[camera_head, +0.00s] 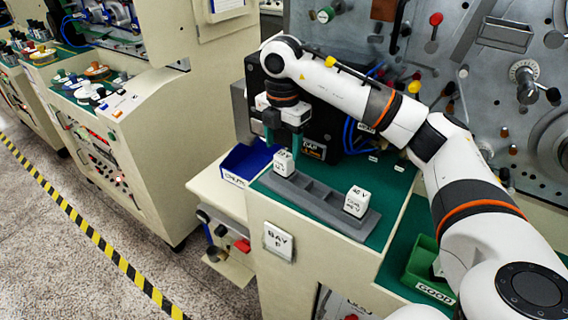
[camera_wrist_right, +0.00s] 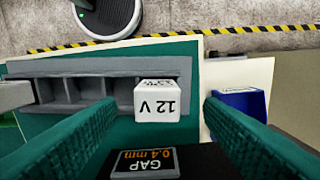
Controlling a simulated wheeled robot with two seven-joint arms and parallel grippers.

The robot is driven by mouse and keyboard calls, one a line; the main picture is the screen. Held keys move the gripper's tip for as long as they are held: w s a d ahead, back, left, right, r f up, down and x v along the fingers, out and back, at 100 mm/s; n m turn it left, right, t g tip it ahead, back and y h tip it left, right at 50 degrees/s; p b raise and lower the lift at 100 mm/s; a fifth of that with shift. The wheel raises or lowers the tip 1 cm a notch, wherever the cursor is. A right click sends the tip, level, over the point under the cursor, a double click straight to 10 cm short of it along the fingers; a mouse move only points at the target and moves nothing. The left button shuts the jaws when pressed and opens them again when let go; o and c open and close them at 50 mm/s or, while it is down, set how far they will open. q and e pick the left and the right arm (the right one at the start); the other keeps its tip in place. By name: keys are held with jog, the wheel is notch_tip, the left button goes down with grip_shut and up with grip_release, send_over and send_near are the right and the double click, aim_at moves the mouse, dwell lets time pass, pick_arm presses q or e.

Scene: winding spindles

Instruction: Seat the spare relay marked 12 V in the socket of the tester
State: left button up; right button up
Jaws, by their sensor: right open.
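A white relay (camera_head: 284,162) stands in the left end of a grey slotted rack (camera_head: 309,205) on the green bench top. In the right wrist view this relay (camera_wrist_right: 157,104) reads 12 V. Another white relay (camera_head: 356,201) stands at the rack's right end; its marking looks like 48 V but is small. My right gripper (camera_head: 283,148) is above the rack's left end. Its green fingers (camera_wrist_right: 160,115) are open and apart, with the 12 V relay between them in the picture; contact is not visible. I cannot make out the tester's socket. My left gripper is out of view.
A dark box with a GAP 0.4 mm display (camera_head: 313,151) stands close behind the rack. A blue bin (camera_head: 244,163) is to the left. A green bin labelled GOOD (camera_head: 424,270) is at the right, near my right arm. The rack's middle slots look empty.

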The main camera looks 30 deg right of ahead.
aim_at(284, 155)
jog(key=shift+f+p, duration=0.6)
jog(key=shift+f, duration=0.2)
notch_tip(284, 155, down, 2)
jog(key=shift+s+d+f+p, duration=0.15)
jog(key=shift+f+p, duration=0.1)
jog(key=shift+p, duration=0.25)
jog(key=shift+f, duration=0.6)
jog(key=c, duration=0.8)
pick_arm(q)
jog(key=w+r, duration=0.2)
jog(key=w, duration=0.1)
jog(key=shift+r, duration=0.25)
pick_arm(e)
jog(key=shift+c, duration=1.4)
